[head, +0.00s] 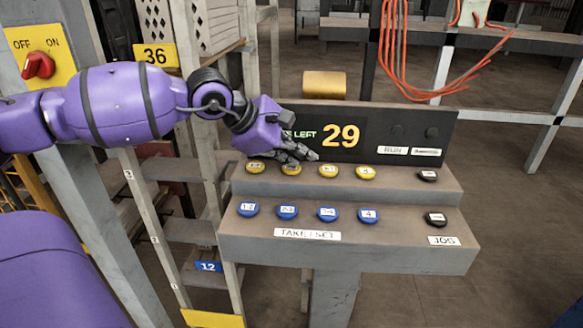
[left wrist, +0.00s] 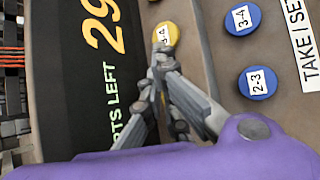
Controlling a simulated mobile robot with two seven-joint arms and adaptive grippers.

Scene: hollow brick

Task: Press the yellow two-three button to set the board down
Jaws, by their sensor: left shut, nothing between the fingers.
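The yellow two-three button (head: 291,170) is second from the left in the yellow row on the upper step of the console. My left gripper (head: 308,156) is shut and empty. Its fingers hang just above and behind that button and partly cover it. In the left wrist view the shut fingertips (left wrist: 164,62) point toward the yellow 3-4 button (left wrist: 165,34), and a sliver of yellow (left wrist: 181,128) shows behind the fingers. I cannot tell whether the fingers touch anything. The board is not identifiable in view. My right gripper is not in view.
Blue buttons (head: 328,214) line the lower step, with black buttons (head: 428,174) at the right. A dark display (head: 340,137) reading 29 stands behind the yellow row. A red switch (head: 38,65) and ladder are at left. Orange cables (head: 400,75) hang behind.

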